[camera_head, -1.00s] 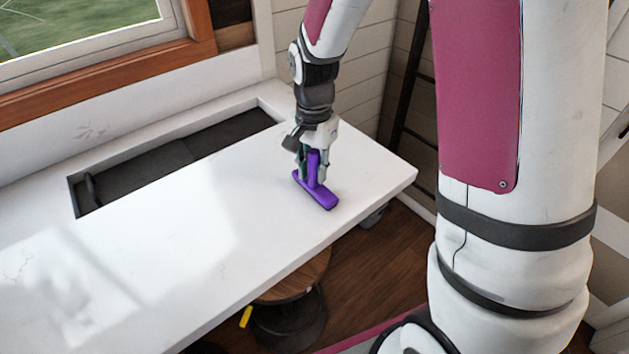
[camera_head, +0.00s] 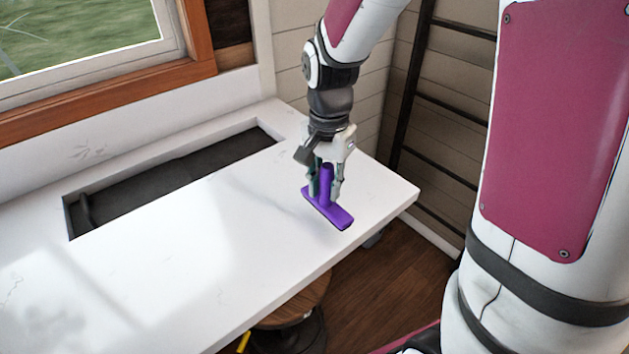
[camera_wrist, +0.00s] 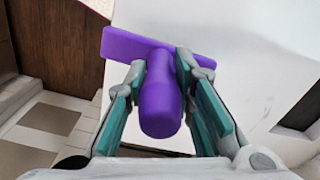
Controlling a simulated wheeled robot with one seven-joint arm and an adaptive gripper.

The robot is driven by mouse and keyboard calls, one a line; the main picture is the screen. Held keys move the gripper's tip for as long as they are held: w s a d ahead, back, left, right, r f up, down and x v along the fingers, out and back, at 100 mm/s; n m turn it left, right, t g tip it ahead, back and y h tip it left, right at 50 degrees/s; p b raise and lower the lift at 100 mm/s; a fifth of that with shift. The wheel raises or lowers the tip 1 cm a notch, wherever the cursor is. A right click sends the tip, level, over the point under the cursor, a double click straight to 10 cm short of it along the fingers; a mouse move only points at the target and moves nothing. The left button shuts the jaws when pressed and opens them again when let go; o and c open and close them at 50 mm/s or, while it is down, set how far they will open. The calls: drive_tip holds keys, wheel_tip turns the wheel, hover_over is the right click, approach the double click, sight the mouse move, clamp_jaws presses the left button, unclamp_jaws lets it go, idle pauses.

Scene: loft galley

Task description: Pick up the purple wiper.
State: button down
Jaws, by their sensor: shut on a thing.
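The purple wiper (camera_head: 326,207) is T-shaped, with a long flat head at the bottom and a thick handle standing up from it. My gripper (camera_head: 326,182) points down and is shut on the handle. In the wrist view, the green-padded fingers (camera_wrist: 163,100) press on both sides of the wiper's handle (camera_wrist: 161,103), and its flat head (camera_wrist: 130,45) lies beyond them. In the head view the wiper appears a little above the white counter, near its right end.
The white counter (camera_head: 190,240) is mostly clear. A dark recessed trough (camera_head: 170,175) runs along its back by the window. A round wooden stool (camera_head: 295,305) stands below the front edge. A dark ladder (camera_head: 440,105) leans at the right wall.

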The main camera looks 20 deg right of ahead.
drive_tip(key=s+d+r, duration=0.1)
drive_tip(key=s+d, duration=0.3)
drive_tip(key=s, duration=0.7)
drive_tip(key=shift+s, duration=0.4)
drive_tip(key=c, duration=2.3)
unclamp_jaws()
drive_tip(key=shift+r, duration=0.1)
drive_tip(key=shift+c, duration=0.4)
